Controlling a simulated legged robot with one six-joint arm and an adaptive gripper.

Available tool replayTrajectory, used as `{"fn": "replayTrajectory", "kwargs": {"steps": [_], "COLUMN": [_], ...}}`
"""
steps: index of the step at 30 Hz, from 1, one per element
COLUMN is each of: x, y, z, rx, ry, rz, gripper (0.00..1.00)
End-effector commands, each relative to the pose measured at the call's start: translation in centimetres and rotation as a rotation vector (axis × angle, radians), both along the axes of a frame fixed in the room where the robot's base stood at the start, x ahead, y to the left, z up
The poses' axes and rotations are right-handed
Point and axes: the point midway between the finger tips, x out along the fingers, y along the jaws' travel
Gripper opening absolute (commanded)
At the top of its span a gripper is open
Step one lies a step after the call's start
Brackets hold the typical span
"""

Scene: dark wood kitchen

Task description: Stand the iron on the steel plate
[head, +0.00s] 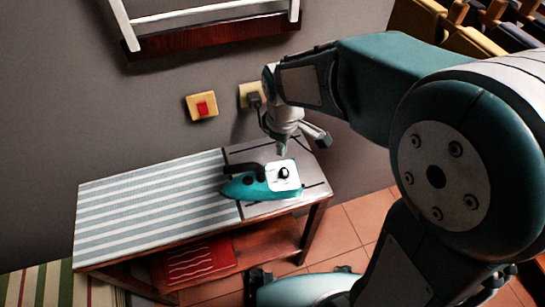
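The iron (246,188) has a teal body, a dark handle and a white heel with a dark round spot. It lies low on the table, its tip pointing left over the striped cover and its heel over the steel plate (313,181). The plate is the grey, dark-lined area at the table's right end. My gripper (296,143) is above and behind the iron's heel, pointing down. Its fingers look spread, with one out to the right, and nothing shows between them. Whether a finger touches the iron cannot be told.
The striped cover (150,198) left of the iron is clear. A wall socket (250,95) with a plug and a red switch (202,107) are behind the table. A red folded cloth (200,261) lies on the lower shelf. A white-framed rack (205,14) hangs above.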

Motion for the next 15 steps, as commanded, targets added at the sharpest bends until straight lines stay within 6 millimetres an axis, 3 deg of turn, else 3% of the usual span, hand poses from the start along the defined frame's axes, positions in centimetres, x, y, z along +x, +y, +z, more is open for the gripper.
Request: {"fn": "replayTrajectory", "kwargs": {"steps": [9, 15], "x": [3.5, 4.5], "y": [0.0, -0.4], "z": [-4.5, -5.6], "rx": [-0.01, -0.007], "ry": [0.005, 0.003], "rz": [0.0, 0.001], "gripper": [0.0, 0.0]}}
